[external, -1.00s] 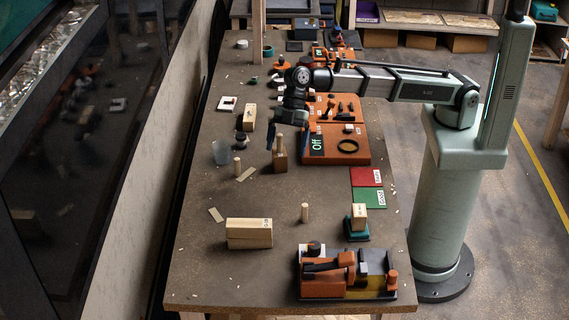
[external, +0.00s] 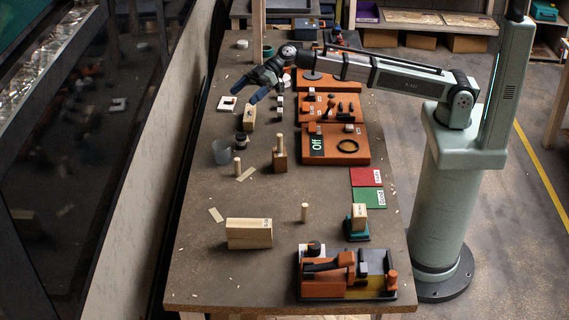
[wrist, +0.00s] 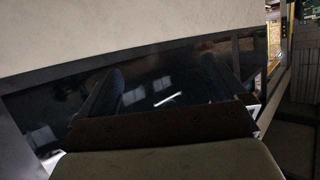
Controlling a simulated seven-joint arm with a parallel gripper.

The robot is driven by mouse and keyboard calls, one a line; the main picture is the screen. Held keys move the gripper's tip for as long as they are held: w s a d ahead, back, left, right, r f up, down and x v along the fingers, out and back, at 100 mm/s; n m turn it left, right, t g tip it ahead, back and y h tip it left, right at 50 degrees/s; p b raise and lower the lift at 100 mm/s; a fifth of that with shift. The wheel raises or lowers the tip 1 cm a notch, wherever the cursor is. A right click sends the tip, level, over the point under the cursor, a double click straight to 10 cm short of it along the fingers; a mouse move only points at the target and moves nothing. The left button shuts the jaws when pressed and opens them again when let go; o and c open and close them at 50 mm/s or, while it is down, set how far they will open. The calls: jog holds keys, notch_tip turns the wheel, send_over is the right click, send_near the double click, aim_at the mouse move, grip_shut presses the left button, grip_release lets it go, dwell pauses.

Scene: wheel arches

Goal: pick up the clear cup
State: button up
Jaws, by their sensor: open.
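The clear cup (external: 221,152) stands upright on the left part of the table in the external view. It looks greyish and see-through. My gripper (external: 243,95) is above the table, farther back than the cup and a little to its right, pointing left. It is open and apart from the cup, with nothing visible between its fingers. In the wrist view the two dark fingers of my gripper (wrist: 160,88) are spread against a dark wall panel. The cup does not show in the wrist view.
A dark round part (external: 241,138) and a wooden peg (external: 237,167) stand close to the cup. A wooden block with a peg (external: 280,158) is to its right. Orange trays (external: 345,147) line the right side. The table's left edge is close to the cup.

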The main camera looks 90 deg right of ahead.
notch_tip(320, 180, down, 10)
send_near(215, 152)
jog(key=x, duration=0.7)
jog(key=shift+w+d+f, duration=0.1)
jog(key=shift+w+f, duration=0.05)
dwell(0.5)
jog(key=shift+c, duration=0.4)
jog(key=c, duration=1)
